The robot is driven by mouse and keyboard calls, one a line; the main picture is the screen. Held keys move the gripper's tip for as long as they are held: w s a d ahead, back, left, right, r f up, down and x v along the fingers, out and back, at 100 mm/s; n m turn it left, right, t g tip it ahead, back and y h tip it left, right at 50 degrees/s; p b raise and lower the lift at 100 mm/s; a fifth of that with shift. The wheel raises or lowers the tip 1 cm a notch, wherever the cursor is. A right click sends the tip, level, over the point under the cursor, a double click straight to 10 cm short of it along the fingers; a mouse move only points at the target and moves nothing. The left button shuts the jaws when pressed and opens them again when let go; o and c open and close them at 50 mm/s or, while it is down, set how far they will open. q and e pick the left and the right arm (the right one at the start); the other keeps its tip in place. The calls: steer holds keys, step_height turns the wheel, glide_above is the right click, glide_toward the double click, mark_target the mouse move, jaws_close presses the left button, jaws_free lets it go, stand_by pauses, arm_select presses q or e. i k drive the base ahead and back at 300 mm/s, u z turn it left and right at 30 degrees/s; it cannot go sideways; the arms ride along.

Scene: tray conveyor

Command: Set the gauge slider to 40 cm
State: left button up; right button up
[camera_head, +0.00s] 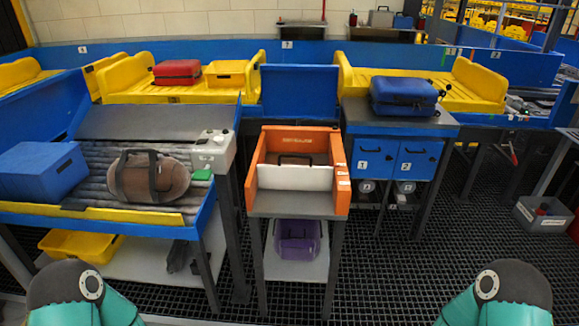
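The orange gauge (340,172) stands on a small grey table in the middle of the view. It is a box with a back wall and two side walls. A white upright panel (295,178) crosses its front part between the side walls and looks like the slider. A dark object (295,160) shows behind the panel, partly hidden by it. Small marks show on the right side wall, too small to read, so I cannot tell the setting. Only teal links of my arms show at the bottom corners; neither gripper is in view.
Left stands a roller conveyor (95,160) with a brown duffel bag (148,177) and blue box (42,171). Right is a blue cabinet (395,157) bearing a blue case (403,96). A purple bag (298,238) sits under the gauge table. The grated floor in front is clear.

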mark_target(280, 176)
steer(key=z, duration=0.1)
steer(key=i, duration=0.9)
steer(key=u, duration=1.7)
steer(key=i, duration=0.1)
steer(key=z, duration=2.65)
steer(key=k, duration=1)
steer(key=u, duration=0.45)
steer(key=i, duration=0.3)
steer(key=z, duration=0.1)
